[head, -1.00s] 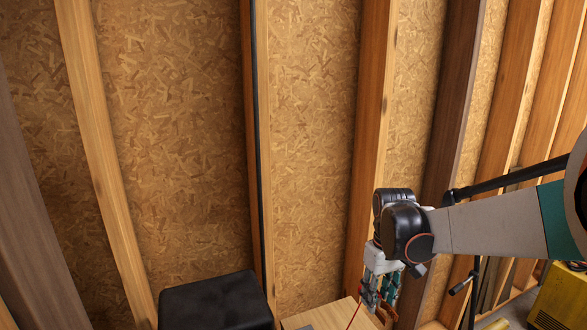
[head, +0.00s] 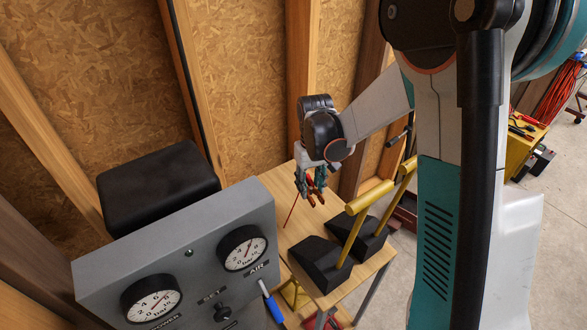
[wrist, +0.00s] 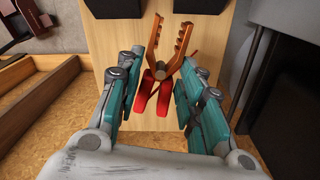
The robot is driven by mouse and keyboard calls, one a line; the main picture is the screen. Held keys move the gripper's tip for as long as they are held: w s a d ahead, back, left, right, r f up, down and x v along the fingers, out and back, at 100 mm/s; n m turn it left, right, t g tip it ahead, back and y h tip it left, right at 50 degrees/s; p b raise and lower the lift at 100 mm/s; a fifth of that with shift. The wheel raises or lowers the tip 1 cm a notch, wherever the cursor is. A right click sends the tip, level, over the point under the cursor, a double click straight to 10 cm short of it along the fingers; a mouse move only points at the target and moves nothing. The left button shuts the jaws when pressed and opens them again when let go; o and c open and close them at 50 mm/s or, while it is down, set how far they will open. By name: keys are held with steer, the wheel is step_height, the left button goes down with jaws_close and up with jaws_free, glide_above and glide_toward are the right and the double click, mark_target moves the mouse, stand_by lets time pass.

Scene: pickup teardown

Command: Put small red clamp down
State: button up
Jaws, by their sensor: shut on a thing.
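The small red clamp (wrist: 165,102) has red handles and orange-brown toothed jaws. In the wrist view it lies between the teal fingers of my gripper (wrist: 160,88), its jaws pointing away and spread apart. My gripper is shut on it. In the head view my gripper (head: 311,186) hangs over the wooden table (head: 262,187), with bits of the clamp's red (head: 319,180) showing among the fingers. The fingers partly hide the clamp there. I cannot tell the exact gap between clamp and tabletop.
Two black wedge blocks (head: 318,265) with yellow handles (head: 370,188) stand on the table close to my gripper. A grey gauge panel (head: 200,250) and a black box (head: 158,188) stand to the left. The wood-panelled wall (head: 250,80) is behind. Bare tabletop shows beneath the gripper.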

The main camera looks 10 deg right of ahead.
step_height(320, 180, up, 5)
steer(key=n+p, duration=0.1)
steer(key=n, duration=0.1)
glide_above(302, 212)
steer(key=shift+n, duration=0.3)
step_height(302, 212, down, 20)
steer(key=b, duration=0.5)
steer(key=shift+a+r, duration=0.1)
steer(key=shift+r, duration=0.25)
steer(key=o, duration=1.2)
steer(key=shift+c, duration=0.2)
